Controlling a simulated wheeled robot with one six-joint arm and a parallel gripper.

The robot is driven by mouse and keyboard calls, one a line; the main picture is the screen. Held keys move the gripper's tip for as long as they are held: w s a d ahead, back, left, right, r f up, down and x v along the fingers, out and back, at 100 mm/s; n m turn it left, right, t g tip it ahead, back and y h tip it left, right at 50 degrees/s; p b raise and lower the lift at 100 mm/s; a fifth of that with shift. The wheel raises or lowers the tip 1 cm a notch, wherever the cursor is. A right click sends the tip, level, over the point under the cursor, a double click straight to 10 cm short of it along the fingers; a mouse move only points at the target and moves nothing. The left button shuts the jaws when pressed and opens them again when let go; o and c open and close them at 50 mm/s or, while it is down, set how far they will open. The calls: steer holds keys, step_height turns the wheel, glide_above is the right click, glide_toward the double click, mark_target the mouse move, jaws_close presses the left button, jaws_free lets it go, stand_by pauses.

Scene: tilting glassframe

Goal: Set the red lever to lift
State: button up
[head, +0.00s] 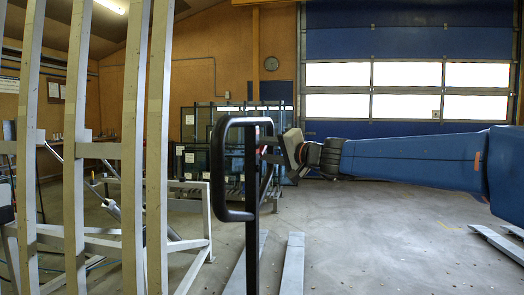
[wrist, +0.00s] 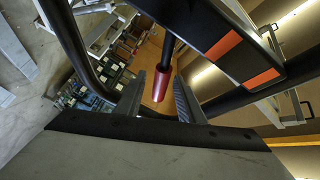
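The red lever (wrist: 161,88) shows in the wrist view as a red grip on a black rod, hanging inside the black handle loop. My gripper (wrist: 158,97) is open, with one finger on each side of the red grip in the picture. Gaps show on both sides, so neither finger visibly touches it. In the head view the black handle (head: 221,170) stands upright in front of me, and my gripper (head: 270,150) is at its right side, partly behind the frame.
A dark block with orange stripes (wrist: 223,46) sits close to the fingers. Pale forks (head: 293,265) lie on the floor beyond the handle. A wooden frame rack (head: 75,150) stands at the left, and glass racks (head: 200,150) stand behind. The floor at right is mostly clear.

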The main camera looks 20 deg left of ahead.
steer(key=shift+a, duration=0.15)
steer(key=shift+c, duration=0.4)
jaws_close()
